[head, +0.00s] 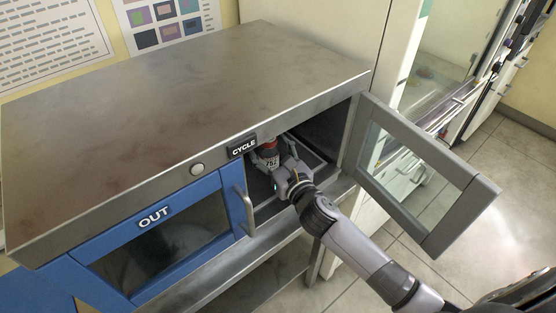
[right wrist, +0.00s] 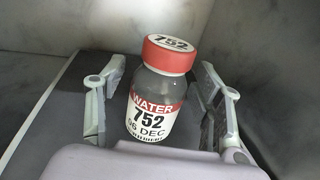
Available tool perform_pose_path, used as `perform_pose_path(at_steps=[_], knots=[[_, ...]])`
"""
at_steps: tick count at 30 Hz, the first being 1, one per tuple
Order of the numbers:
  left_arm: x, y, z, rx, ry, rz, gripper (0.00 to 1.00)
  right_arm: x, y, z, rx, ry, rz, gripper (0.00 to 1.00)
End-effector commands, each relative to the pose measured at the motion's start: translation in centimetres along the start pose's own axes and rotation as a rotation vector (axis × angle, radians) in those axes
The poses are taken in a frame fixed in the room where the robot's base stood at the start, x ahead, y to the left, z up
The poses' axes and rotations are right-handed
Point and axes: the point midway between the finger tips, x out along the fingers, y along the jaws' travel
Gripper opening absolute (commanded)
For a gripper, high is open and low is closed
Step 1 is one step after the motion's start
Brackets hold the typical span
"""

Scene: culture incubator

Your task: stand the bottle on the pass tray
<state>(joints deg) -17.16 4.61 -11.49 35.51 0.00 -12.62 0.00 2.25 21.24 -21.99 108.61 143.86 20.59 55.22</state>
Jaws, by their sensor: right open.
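The bottle (right wrist: 158,95) is clear with a red cap and a label reading WATER 752. It stands upright on the dark pass tray (right wrist: 62,118) inside the open compartment, and it also shows in the head view (head: 268,156). My right gripper (right wrist: 160,105) is open, with one finger on each side of the bottle and visible gaps to it. In the head view, my right gripper (head: 285,168) reaches in through the compartment opening. The tray (head: 312,162) is partly hidden by the gripper and arm. My left gripper is not in view.
The grey-framed glass door (head: 372,188) stands open to the right of the compartment. The blue OUT door (head: 155,240) on the left is shut, with a handle beside the opening. The CYCLE label (head: 243,146) and a round button (head: 197,169) sit on the cabinet's front edge.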

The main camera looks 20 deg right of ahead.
Motion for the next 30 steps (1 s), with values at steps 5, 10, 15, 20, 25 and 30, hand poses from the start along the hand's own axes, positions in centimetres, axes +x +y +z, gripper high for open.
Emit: perform_pose_path(at_steps=[5,10,15,20,25,30], knots=[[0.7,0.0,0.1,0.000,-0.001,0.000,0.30,-3.1,0.1,-0.5,0.001,0.005,0.002,0.61],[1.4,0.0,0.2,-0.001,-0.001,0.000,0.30,-6.9,0.0,-0.5,0.000,0.005,0.001,0.61],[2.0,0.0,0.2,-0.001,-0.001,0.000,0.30,-9.8,0.0,-0.3,0.000,0.003,0.001,0.61],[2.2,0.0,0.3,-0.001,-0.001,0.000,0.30,-11.2,0.0,-0.3,0.001,0.003,0.001,0.61],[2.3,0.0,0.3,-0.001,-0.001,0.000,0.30,-11.8,0.0,-0.1,0.000,0.002,0.000,0.61],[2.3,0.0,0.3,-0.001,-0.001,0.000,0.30,-11.7,0.0,-0.1,0.000,0.002,0.000,0.61]])
